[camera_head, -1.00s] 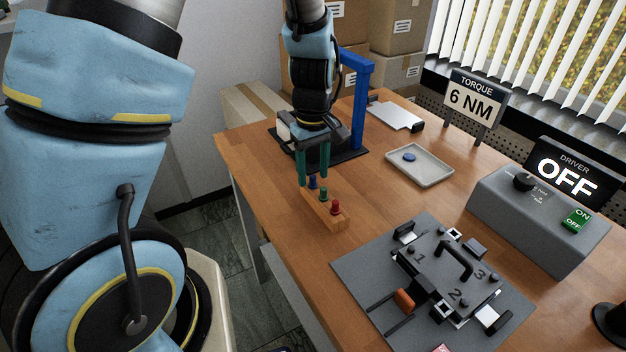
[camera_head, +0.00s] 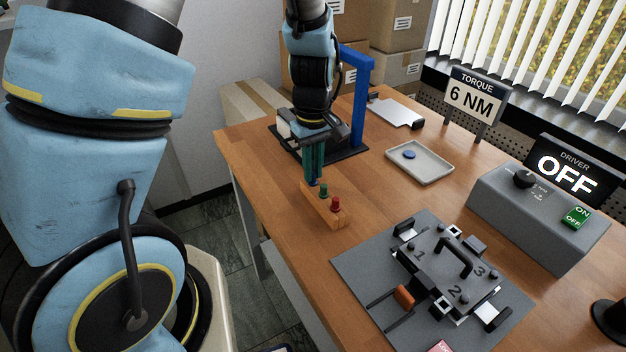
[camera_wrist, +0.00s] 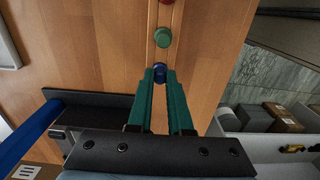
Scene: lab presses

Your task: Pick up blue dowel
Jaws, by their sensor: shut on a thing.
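The blue dowel (camera_wrist: 159,70) stands in the wooden block (camera_head: 338,216), at the end of a row with a green dowel (camera_head: 323,190) and a red dowel (camera_head: 335,204). The green dowel (camera_wrist: 163,37) and red dowel (camera_wrist: 166,2) also show in the wrist view. My gripper (camera_head: 315,180) has green fingers pointing down. In the wrist view its fingertips (camera_wrist: 160,74) are closed around the blue dowel's head. In the head view the fingers hide most of the blue dowel. I cannot tell whether it is lifted from its hole.
A blue post frame (camera_head: 358,100) stands on a black base just behind my gripper. A grey tray (camera_head: 425,172) with a blue disc is to the right. A grey mat with a numbered fixture (camera_head: 450,270) lies in front, and a driver box (camera_head: 530,225) stands at right.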

